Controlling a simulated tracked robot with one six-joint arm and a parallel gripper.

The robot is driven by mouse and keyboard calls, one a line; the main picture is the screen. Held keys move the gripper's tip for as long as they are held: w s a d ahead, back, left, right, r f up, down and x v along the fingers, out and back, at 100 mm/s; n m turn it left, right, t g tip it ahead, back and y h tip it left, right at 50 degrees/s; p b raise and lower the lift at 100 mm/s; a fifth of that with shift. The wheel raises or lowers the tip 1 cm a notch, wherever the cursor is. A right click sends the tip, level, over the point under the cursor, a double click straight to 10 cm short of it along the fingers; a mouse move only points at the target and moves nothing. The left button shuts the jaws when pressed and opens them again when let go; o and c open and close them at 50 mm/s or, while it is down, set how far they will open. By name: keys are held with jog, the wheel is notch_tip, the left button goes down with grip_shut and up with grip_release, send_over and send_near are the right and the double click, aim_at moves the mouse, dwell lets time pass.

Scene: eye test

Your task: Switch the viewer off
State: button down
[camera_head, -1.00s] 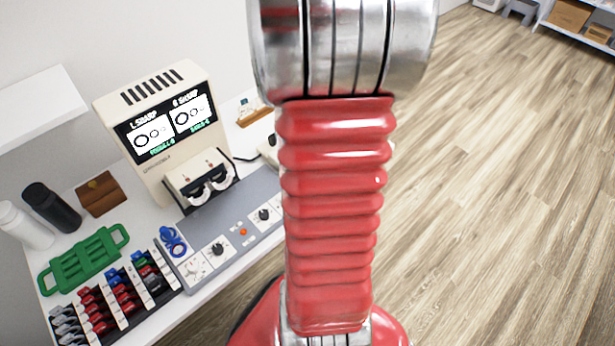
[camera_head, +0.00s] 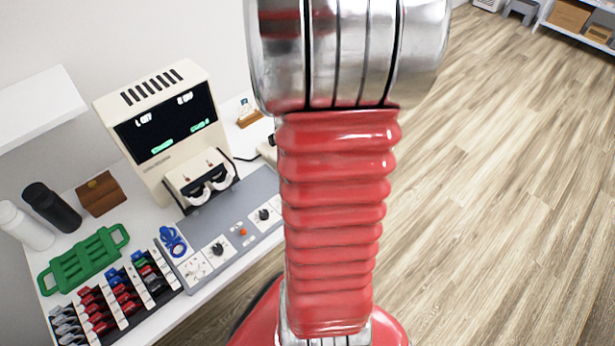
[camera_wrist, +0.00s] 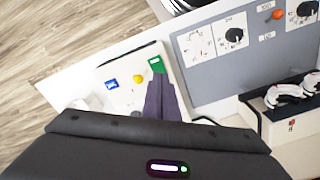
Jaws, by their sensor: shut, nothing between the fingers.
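The viewer (camera_head: 160,165) is a beige unit with a slotted top, a dark screen (camera_head: 168,130) and a white binocular eyepiece (camera_head: 205,180). The screen shows small white marks and green bars. The eyepiece is at the right edge of the wrist view (camera_wrist: 285,95). My gripper (camera_wrist: 159,77) is shut and empty in the wrist view. Its dark fingertips are at a green button (camera_wrist: 156,65) on a white box (camera_wrist: 130,70); I cannot tell whether they touch. A yellow button (camera_wrist: 138,78) and a blue button (camera_wrist: 111,84) are beside it. My arm hides this box in the head view.
A grey panel (camera_head: 215,215) with dials and an orange button (camera_head: 243,232) lies before the viewer. The wooden floor (camera_head: 500,180) is clear.

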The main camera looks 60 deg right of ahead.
notch_tip(320, 180, up, 5)
jog(key=shift+f, duration=0.15)
dwell(0.6)
jog(key=shift+f, duration=0.1)
dwell(0.5)
jog(key=w+a+r+n+t, duration=0.1)
jog(key=a+r+n, duration=0.3)
jog(key=a, duration=1.1)
jog(key=w+a+r+n+t, duration=0.1)
jog(key=a+r+n+t, duration=0.3)
jog(key=a+r, duration=0.5)
jog(key=a, duration=0.7)
jog(key=shift+w+n+t, duration=0.3)
jog(key=shift+w, duration=0.05)
